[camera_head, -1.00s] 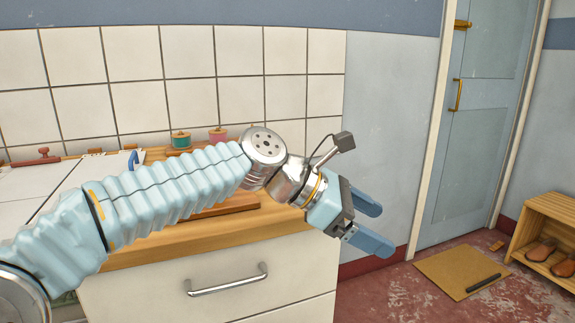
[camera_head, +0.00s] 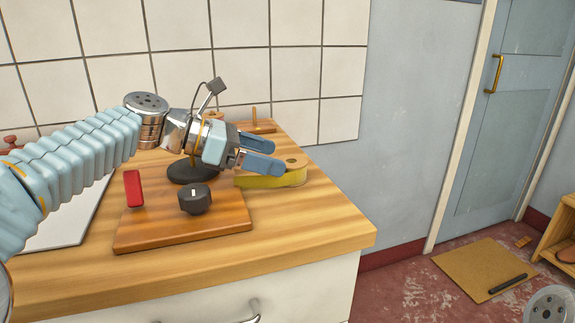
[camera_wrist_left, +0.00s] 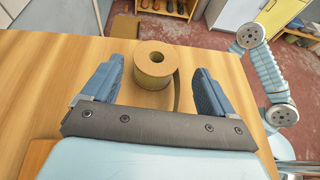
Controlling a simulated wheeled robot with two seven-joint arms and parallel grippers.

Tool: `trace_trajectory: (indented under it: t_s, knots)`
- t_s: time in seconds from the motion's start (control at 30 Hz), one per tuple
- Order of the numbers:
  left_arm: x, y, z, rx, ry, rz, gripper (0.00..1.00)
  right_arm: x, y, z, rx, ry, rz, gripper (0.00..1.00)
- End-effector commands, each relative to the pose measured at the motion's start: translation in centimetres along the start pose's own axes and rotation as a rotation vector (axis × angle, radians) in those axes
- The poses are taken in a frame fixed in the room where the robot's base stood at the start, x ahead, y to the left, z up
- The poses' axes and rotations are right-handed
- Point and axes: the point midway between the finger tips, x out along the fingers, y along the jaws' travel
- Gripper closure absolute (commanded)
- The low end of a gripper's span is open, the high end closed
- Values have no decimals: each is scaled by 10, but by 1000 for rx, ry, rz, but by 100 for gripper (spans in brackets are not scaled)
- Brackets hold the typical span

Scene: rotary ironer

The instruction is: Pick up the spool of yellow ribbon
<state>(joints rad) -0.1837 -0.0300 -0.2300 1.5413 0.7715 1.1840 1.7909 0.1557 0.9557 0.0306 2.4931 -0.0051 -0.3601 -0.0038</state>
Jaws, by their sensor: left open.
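The spool of yellow ribbon (camera_head: 272,177) stands on the wooden counter near its right end, with a loose tail of ribbon trailing to the left. In the left wrist view the spool (camera_wrist_left: 155,66) shows a tan top with a round hole. My left gripper (camera_head: 276,156) is open and empty, just above and beside the spool in the head view. In the left wrist view the spool lies ahead, between the lines of the two blue fingers of my left gripper (camera_wrist_left: 153,75). The fingers partly hide the spool in the head view. My right gripper is not in view.
A wooden board (camera_head: 180,222) with a black knob (camera_head: 195,199) and a red switch (camera_head: 133,188) lies left of the spool. A dark round base (camera_head: 190,172) and a wooden peg stand (camera_head: 254,126) are close behind. The counter's front right (camera_head: 320,235) is clear.

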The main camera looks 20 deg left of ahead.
Motion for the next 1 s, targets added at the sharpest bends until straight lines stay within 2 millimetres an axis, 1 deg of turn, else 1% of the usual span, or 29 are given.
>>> trace_trajectory:
  t_s: [0.07, 0.17, 0.37, 0.5, 0.6, 0.7, 0.9, 0.93, 1.0]
  knots:
    - [0, 2, -2, 2, 1, 6, 13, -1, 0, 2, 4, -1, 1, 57]
    - [6, 3, -2, 3, 1, 5, 13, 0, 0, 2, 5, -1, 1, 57]
    - [31, 3, -2, 2, 3, 2, 13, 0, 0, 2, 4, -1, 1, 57]
    - [54, 5, -1, 2, 3, 3, 13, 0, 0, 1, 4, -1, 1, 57]
    - [68, 5, -1, 2, 2, 4, 13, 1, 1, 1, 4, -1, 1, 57]
    - [74, 5, -1, 1, 2, 6, 13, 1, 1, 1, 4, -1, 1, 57]
    - [74, 5, -1, 2, 2, 7, 13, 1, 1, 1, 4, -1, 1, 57]
    - [74, 5, -1, 2, 2, 7, 16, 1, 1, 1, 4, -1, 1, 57]
    - [74, 5, 0, 2, 2, 7, 27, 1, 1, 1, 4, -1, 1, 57]
